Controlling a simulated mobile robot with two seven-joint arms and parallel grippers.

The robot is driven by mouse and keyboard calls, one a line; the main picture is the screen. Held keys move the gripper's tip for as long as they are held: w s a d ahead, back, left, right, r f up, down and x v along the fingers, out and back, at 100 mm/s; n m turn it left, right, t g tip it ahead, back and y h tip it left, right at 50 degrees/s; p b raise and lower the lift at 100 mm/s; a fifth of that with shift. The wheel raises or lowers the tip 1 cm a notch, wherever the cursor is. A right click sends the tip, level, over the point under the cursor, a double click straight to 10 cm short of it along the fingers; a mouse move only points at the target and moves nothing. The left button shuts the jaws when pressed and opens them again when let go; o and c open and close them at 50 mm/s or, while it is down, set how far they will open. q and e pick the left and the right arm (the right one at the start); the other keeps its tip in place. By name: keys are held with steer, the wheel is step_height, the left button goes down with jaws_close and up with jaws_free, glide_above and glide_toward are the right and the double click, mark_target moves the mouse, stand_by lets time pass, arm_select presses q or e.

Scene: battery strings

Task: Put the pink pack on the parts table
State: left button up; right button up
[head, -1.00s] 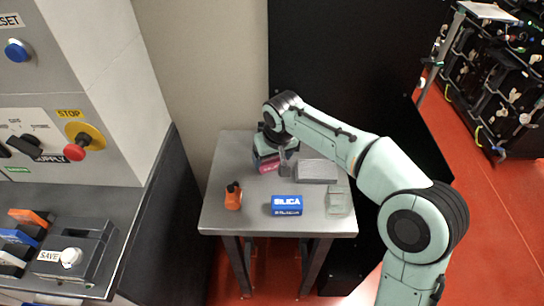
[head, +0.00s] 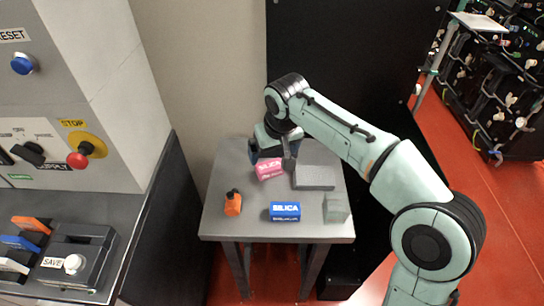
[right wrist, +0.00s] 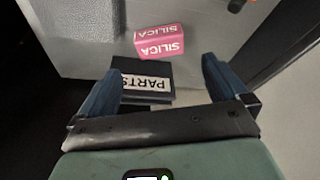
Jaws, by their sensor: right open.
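The pink pack (head: 270,168), lettered SILICA, lies on the grey metal table (head: 240,222), towards its back edge. In the right wrist view the pink pack (right wrist: 159,41) lies beyond the fingertips, near the table's edge. My right gripper (head: 270,147) is at the back of the table, behind the pack and apart from it. In the right wrist view its two blue fingers (right wrist: 163,66) are spread with nothing between them. A black sign reading PARTS (right wrist: 148,84) shows past the fingers there. My left gripper is out of view.
The table also bears an orange bottle (head: 233,203), a blue SILICA pack (head: 285,211), a grey block (head: 314,178) and a pale translucent box (head: 336,208). A control panel with a red stop button (head: 78,160) stands left. A black panel (head: 350,60) stands behind.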

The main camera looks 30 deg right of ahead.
steer(key=shift+p+v, duration=0.35)
steer(key=shift+v, duration=1.85)
